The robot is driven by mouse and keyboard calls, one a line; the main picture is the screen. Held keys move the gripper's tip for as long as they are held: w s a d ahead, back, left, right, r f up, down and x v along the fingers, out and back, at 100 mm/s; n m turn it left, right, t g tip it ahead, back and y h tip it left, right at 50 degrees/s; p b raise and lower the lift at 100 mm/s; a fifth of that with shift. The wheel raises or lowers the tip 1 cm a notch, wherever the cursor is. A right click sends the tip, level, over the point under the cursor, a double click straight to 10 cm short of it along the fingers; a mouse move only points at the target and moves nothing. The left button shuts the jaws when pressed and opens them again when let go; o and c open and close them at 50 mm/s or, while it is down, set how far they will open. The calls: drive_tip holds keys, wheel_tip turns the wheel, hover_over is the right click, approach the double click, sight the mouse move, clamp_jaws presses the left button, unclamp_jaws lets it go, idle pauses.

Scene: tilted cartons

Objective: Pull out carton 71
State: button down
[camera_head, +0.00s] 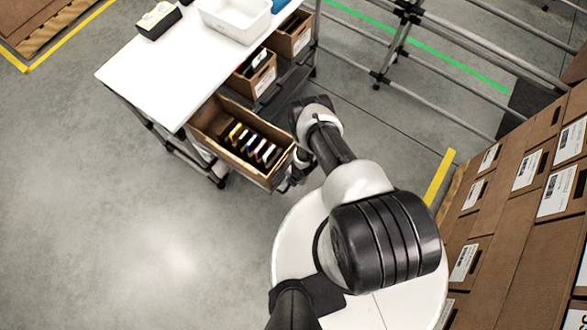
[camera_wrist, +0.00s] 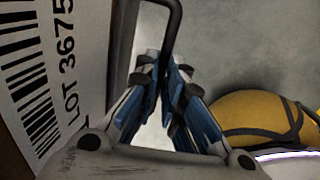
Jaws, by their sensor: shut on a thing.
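An open brown carton (camera_head: 202,125) juts out at a tilt from under the white table, with several thin coloured items standing in it. No number 71 is readable. In the wrist view, a label (camera_wrist: 50,70) reading "LOT 3675" with a barcode fills the left side. A dark bent handle (camera_wrist: 178,18) comes down between the fingers of my gripper (camera_wrist: 167,78). My gripper is shut on this handle. In the head view, my gripper (camera_head: 296,168) is at the carton's near right end, partly hidden by my arm.
Two more brown cartons (camera_head: 290,36) (camera_head: 252,84) stand farther back in the row. A white bin (camera_head: 235,18) and a dark box (camera_head: 158,20) are on the white table (camera_head: 150,75). Stacked cartons (camera_head: 530,235) line the right. Floor is clear at lower left (camera_head: 120,240).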

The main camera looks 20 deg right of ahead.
drive_tip(key=shift+s+d, duration=0.1)
drive_tip(key=c, duration=1.7)
unclamp_jaws()
drive_tip(key=r, duration=0.4)
drive_tip(key=s+r, duration=0.1)
drive_tip(key=r, duration=0.3)
drive_tip(key=d+r, duration=0.1)
drive_tip(key=r, duration=0.2)
drive_tip(key=shift+s+d+r, duration=0.1)
drive_tip(key=shift+s+r, duration=0.25)
drive_tip(key=shift+r, duration=0.05)
